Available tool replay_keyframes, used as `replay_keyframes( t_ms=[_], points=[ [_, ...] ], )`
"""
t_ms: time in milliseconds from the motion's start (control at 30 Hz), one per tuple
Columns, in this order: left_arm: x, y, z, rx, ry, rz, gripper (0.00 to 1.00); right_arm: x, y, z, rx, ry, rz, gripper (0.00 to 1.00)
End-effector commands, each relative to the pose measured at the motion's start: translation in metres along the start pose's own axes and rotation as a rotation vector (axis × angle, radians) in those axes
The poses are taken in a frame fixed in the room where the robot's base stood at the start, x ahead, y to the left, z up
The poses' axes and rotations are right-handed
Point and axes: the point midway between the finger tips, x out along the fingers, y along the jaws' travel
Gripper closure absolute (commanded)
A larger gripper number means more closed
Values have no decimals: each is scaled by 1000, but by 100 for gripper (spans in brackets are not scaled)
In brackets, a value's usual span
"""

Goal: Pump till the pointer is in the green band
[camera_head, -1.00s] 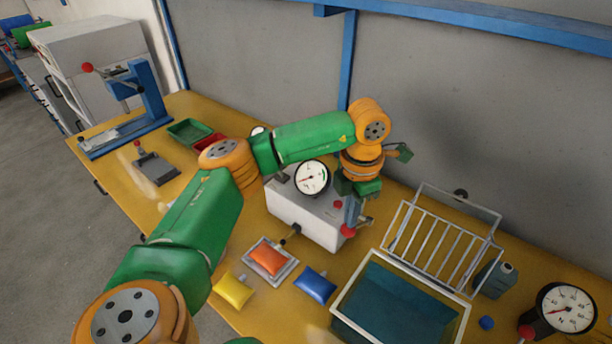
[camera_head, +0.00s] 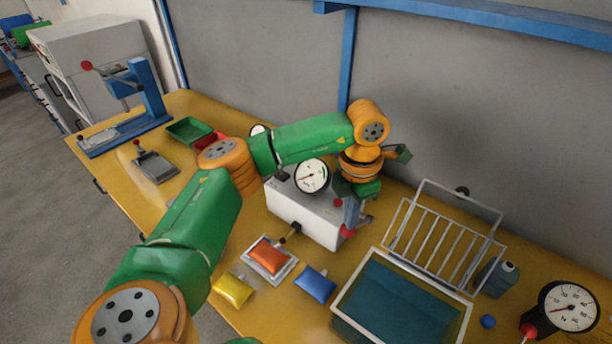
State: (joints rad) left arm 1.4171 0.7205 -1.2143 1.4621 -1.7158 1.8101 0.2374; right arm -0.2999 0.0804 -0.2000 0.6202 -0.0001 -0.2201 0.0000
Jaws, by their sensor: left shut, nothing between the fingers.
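A pale grey box (camera_head: 300,214) stands mid-bench with a round white dial (camera_head: 311,176) on top. The dial's pointer looks directed to the left; its exact reading and any green band are too small to tell. A red knob (camera_head: 348,231) sits at the box's right end. My left gripper (camera_head: 352,215) points down at that end, shut and empty, its fingers just above or beside the knob. I cannot tell whether they touch it. The arm hides part of the box's far side. My right gripper is not in view.
A black-rimmed gauge (camera_head: 570,306) stands at the far right. In front of the box lie an orange pouch (camera_head: 269,257) on a tray, a yellow pouch (camera_head: 233,288) and a blue pouch (camera_head: 315,284). A blue-filled basin (camera_head: 345,300) and a wire rack (camera_head: 440,238) occupy the right.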

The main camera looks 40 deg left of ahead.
Motion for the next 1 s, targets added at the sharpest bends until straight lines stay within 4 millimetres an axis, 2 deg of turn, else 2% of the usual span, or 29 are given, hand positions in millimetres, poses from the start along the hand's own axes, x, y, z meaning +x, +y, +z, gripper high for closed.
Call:
replay_keyframes(
  t_ms=[33, 300, 733, 1000],
  points=[
    [9, 0, -1, 1, -1, 1, 100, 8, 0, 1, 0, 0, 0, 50],
    [28, -4, -7, 0, -1, 1, 100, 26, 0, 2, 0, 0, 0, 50],
    [31, -5, -9, 0, -1, 1, 100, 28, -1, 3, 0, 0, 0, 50],
    [54, -9, -16, 1, -1, 1, 100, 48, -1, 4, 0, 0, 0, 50]
  ],
)
